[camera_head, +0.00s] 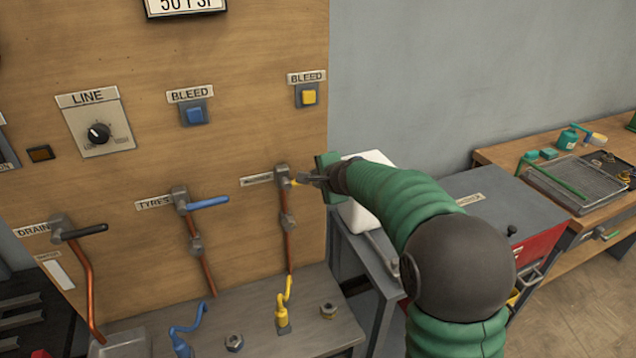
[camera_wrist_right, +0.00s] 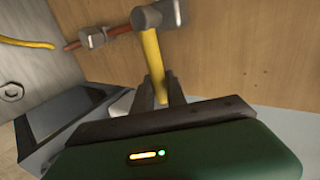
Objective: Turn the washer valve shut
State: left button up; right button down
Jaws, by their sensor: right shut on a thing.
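The washer valve (camera_head: 282,176) is the rightmost valve on the wooden panel, on a copper pipe above a yellow hose; its label is too small to read. Its yellow lever points right, out from the valve body. My right gripper (camera_head: 303,180) is shut on the yellow lever. In the right wrist view the yellow lever (camera_wrist_right: 153,62) runs from the grey valve body (camera_wrist_right: 158,16) down between the dark fingers of the right gripper (camera_wrist_right: 160,88). The fingers hide part of the lever. My left gripper is in neither view.
The tyres valve (camera_head: 182,201) with a blue lever and the drain valve (camera_head: 60,228) with a black lever are to the left. A line knob (camera_head: 98,132) and blue (camera_head: 195,115) and yellow (camera_head: 309,97) bleed buttons are above. A grey cabinet (camera_head: 490,195) and workbench (camera_head: 495,150) stand right.

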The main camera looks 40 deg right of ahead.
jog(key=shift+a+f, duration=0.15)
jog(key=shift+f, duration=0.05)
dwell(0.3)
jog(key=c, duration=1.7)
grip_release()
jog(key=shift+o, duration=1)
jog(key=shift+w+f, duration=0.1)
jog(key=shift+w, duration=0.05)
jog(key=shift+o, duration=0.8)
jog(key=shift+w, duration=0.2)
jog(key=shift+s+r, duration=0.3)
jog(key=shift+s, duration=0.1)
jog(key=p+v, duration=0.2)
jog(key=v, duration=1.3)
jog(key=shift+s+d, duration=0.2)
jog(key=shift+s, duration=0.2)
jog(key=shift+r, duration=0.1)
